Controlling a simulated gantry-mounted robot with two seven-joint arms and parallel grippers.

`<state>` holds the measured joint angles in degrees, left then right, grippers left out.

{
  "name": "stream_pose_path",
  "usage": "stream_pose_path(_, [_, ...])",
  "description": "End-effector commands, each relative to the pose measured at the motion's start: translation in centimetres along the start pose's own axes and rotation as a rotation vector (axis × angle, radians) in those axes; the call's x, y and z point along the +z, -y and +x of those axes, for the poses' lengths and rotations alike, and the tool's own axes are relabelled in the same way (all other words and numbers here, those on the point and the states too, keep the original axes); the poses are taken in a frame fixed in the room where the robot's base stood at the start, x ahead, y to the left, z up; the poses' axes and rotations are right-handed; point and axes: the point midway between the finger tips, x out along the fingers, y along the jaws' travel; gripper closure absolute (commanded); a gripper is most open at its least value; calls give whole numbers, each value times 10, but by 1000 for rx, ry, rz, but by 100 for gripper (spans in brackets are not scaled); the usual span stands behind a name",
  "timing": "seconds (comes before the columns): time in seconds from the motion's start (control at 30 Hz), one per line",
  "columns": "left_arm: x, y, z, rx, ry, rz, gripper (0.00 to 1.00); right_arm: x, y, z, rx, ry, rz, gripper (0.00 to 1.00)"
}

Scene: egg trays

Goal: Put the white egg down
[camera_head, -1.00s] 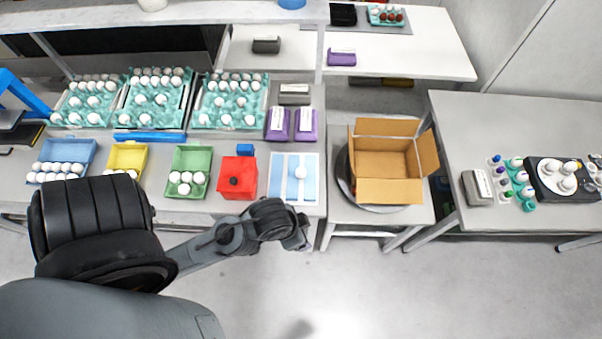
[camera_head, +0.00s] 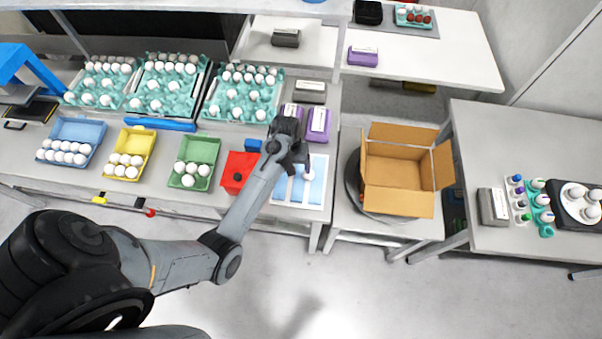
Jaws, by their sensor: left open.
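A white egg (camera_head: 308,175) rests on the light blue mat (camera_head: 316,198) with white strips, on the main table's right end. My left arm reaches in from the lower left across the mat's left part. My left gripper (camera_head: 288,128) is dark and over the mat's back edge, just in front of the purple boxes. It is apart from the egg, which lies to its front right. Its fingertips are small and partly hidden by my wrist; it is open, and I see no egg in it. My right gripper is not in view.
A red box (camera_head: 239,171) stands left of the mat. Green (camera_head: 207,153), yellow (camera_head: 143,147) and blue (camera_head: 88,131) cartons hold white eggs. Several teal egg trays (camera_head: 219,97) stand behind. Purple boxes (camera_head: 319,122) are behind the mat. An open cardboard box (camera_head: 398,202) is to the right.

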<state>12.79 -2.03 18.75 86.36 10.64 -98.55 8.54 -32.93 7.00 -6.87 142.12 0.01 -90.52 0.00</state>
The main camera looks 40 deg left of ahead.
Motion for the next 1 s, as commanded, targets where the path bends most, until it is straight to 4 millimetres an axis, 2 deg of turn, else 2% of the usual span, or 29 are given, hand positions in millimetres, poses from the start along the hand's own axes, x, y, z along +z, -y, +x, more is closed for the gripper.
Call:
stream_pose_path(0.07, [-13,-14,-14,26,-28,4,24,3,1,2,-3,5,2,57])
stream_pose_path(0.17, [-20,-22,-18,39,-43,8,24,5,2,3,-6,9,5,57])
stream_pose_path(0.5, [-24,-26,21,42,-49,9,24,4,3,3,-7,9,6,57])
stream_pose_path(0.77, [-25,-27,35,41,-49,10,24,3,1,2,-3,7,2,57])
stream_pose_path(1.0, [-26,-31,65,42,-48,10,24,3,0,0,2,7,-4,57])
